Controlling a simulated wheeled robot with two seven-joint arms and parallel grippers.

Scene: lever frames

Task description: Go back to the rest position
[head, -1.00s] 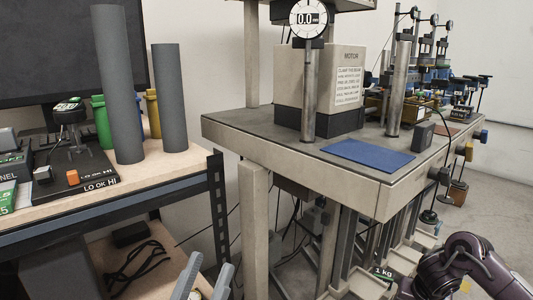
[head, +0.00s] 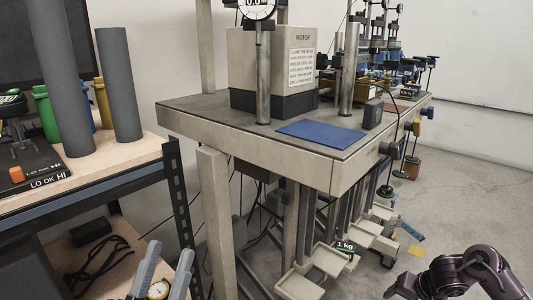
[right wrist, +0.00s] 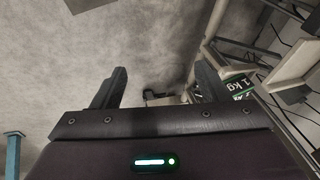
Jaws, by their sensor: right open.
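My left gripper (head: 166,258) shows at the bottom left of the head view as two light grey fingers pointing up. They stand apart, in front of the lower shelf. A small round dial (head: 158,290) shows low between them; I cannot tell whether they touch it. The palm is cut off by the frame edge.
A lever-frame table (head: 240,145) with a motor box (head: 270,65) and blue mat (head: 320,135) fills the middle. Pale lever pads and a 1 kg label (head: 346,246) are below it. A wooden bench (head: 135,155) with grey cylinders is left.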

